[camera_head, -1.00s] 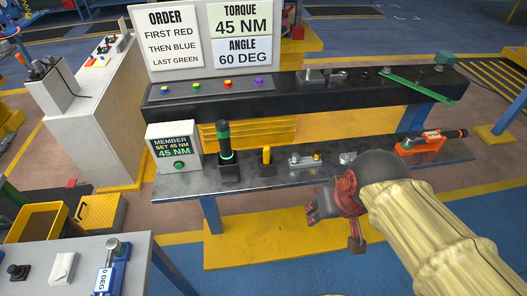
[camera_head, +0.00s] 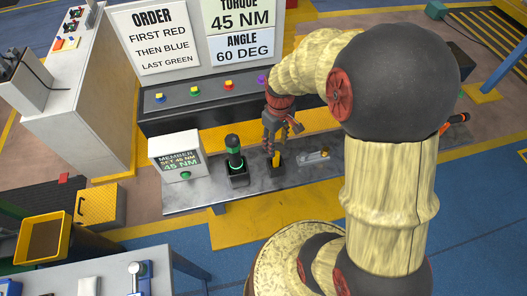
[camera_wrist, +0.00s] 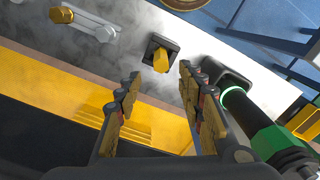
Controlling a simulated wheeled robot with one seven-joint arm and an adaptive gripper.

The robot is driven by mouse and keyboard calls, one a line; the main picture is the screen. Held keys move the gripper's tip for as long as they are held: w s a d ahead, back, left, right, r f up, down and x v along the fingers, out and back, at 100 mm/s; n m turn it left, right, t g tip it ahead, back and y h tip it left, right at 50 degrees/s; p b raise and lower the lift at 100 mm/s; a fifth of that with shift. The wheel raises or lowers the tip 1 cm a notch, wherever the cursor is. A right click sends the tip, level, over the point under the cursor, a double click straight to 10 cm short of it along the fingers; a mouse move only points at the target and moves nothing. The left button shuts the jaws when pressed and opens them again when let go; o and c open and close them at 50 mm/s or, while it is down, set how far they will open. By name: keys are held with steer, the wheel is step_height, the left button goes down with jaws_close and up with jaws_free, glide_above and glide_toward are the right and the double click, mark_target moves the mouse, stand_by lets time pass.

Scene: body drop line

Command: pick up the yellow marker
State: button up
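The yellow marker (camera_head: 276,160) stands upright in a small dark base on the grey metal shelf (camera_head: 207,193). It also shows in the wrist view (camera_wrist: 161,60), just beyond the gap between my fingertips. My gripper (camera_head: 277,146) is over the shelf, close above the marker, with its fingers pointing down. In the wrist view my gripper (camera_wrist: 160,73) is open, with one finger to each side and nothing between them. In the head view the fingers partly cover the marker's top, and I cannot tell whether they touch it.
A black and green tool (camera_head: 235,158) stands close left of the marker; it also shows near my right finger in the wrist view (camera_wrist: 262,130). A metal fitting (camera_head: 315,156) lies to the right. A torque display box (camera_head: 176,157) stands at the left. A dark ledge with coloured buttons (camera_head: 180,118) runs behind.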

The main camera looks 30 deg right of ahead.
mark_target(277, 153)
steer(key=shift+s, duration=0.35)
steer(key=shift+s+f+n, duration=0.1)
steer(key=shift+n, duration=0.2)
steer(key=shift+w+f, duration=0.25)
steer(key=shift+f, duration=0.7)
steer(key=shift+s+f, duration=0.15)
steer(key=shift+f, duration=2.65)
steer(key=shift+c, duration=0.6)
jaws_close()
